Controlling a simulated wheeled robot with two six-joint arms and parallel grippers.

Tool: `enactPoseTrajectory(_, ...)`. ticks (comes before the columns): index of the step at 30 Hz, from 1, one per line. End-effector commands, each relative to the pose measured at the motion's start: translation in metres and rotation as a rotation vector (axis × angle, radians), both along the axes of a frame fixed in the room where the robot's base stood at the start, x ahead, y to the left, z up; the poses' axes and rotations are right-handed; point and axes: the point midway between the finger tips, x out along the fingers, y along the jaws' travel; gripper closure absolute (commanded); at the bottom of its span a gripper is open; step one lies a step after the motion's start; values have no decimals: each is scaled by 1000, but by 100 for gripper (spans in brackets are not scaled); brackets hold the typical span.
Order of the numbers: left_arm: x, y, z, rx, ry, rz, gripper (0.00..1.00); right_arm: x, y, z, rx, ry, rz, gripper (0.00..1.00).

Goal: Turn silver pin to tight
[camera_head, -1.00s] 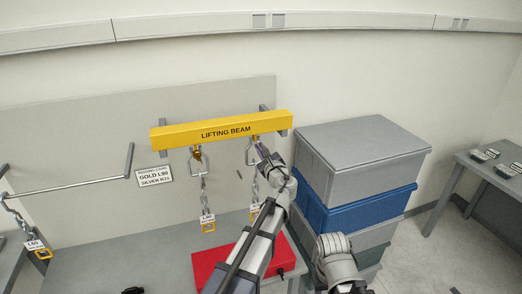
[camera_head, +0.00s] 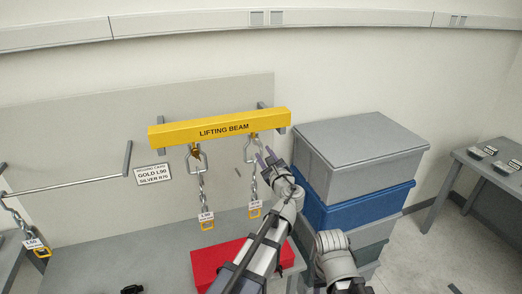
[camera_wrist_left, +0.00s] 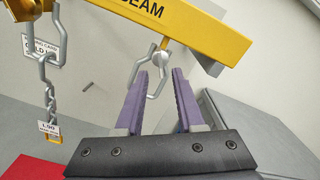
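The silver pin (camera_wrist_left: 161,59) is a rounded silver end at the top of the right shackle (camera_wrist_left: 150,75), under the yellow lifting beam (camera_head: 215,129). In the head view this shackle (camera_head: 247,152) hangs from the beam's right part with a chain and tag below. My left gripper (camera_head: 262,156) is just below and right of it. In the left wrist view the purple fingers (camera_wrist_left: 156,80) are open, with the shackle seen between and beyond their tips; contact cannot be told. A gold pin (camera_wrist_left: 22,8) sits at the left shackle (camera_wrist_left: 54,45). My right gripper is out of view.
A card (camera_head: 153,173) reading gold L90, silver R70 is on the panel left of the chains. A red case (camera_head: 208,264) lies on the bench below. Stacked grey and blue bins (camera_head: 345,205) stand close right of my left arm.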

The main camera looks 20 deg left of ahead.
Motion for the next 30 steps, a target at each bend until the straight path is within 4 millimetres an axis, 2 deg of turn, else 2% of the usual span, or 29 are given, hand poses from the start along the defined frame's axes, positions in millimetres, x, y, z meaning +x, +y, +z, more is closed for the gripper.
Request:
enactPoseTrajectory(1,-8,-5,0,0,0,-2,62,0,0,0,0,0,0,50)
enactPoseTrajectory(6,-18,-12,0,0,0,0,62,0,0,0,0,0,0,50)
enactPoseTrajectory(17,-20,-14,0,-2,0,0,62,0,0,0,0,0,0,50)
enactPoseTrajectory(20,-26,-12,-12,-59,-6,18,62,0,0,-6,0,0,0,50)
enactPoseTrajectory(23,-45,-6,-47,-245,-23,82,62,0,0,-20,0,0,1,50)
enactPoseTrajectory(26,-77,-3,-106,-541,-41,206,62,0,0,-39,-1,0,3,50)
enactPoseTrajectory(27,-93,-5,-131,-668,-44,271,62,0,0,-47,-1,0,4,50)
enactPoseTrajectory(30,-134,-17,-191,-952,-39,448,62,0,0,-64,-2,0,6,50)
